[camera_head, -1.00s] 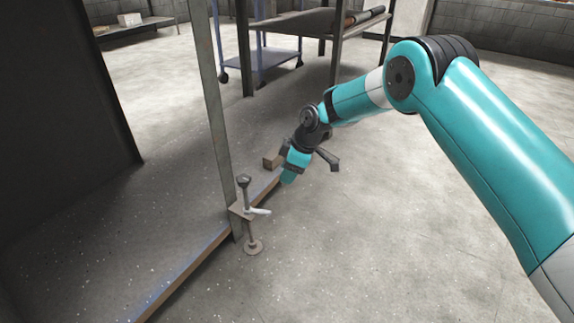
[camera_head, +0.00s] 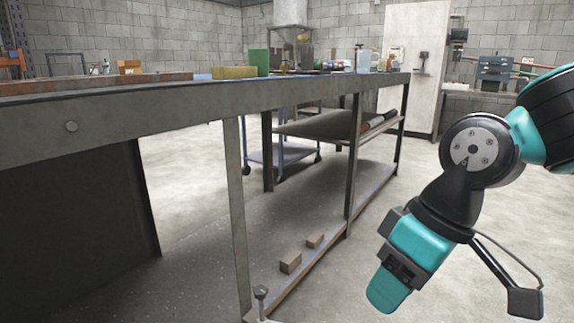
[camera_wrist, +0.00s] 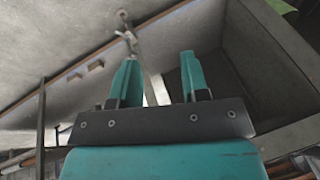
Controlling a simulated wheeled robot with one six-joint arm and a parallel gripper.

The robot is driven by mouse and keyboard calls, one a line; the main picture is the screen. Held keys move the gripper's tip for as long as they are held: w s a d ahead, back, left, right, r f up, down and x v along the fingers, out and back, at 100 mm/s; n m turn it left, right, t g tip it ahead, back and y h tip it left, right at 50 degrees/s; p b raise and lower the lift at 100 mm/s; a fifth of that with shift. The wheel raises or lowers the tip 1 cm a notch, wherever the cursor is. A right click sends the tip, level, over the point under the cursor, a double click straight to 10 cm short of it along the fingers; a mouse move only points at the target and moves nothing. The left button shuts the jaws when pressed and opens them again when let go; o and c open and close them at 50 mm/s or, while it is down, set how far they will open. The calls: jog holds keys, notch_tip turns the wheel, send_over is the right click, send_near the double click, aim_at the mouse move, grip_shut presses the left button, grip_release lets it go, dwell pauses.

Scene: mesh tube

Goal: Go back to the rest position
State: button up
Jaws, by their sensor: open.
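My gripper (camera_head: 392,282) is at the lower right of the head view, in front of the workbench (camera_head: 150,112) and to the right of its lower shelf. In the wrist view its two teal fingers (camera_wrist: 160,75) stand apart with nothing between them. My arm is bent, coming in from the right edge. A metal clamp (camera_head: 261,297) shows at the bottom of the head view by the bench leg, its lower part cut off. The clamp also shows beyond the fingers in the wrist view (camera_wrist: 129,38).
Two wooden blocks (camera_head: 290,262) lie on the lower shelf (camera_head: 205,290). Bottles (camera_head: 363,60), a green block and other items stand on the bench top. A blue cart (camera_head: 262,160) is behind the bench. Floor to the right of the bench is clear around my gripper.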

jog(key=s+d+r+m+p, duration=0.1)
jog(key=s+d+r+p, duration=0.1)
jog(key=s, duration=0.6)
notch_tip(320, 180, up, 37)
jog(key=p, duration=3.7)
jog(key=shift+w, duration=0.15)
jog(key=shift+d, duration=0.1)
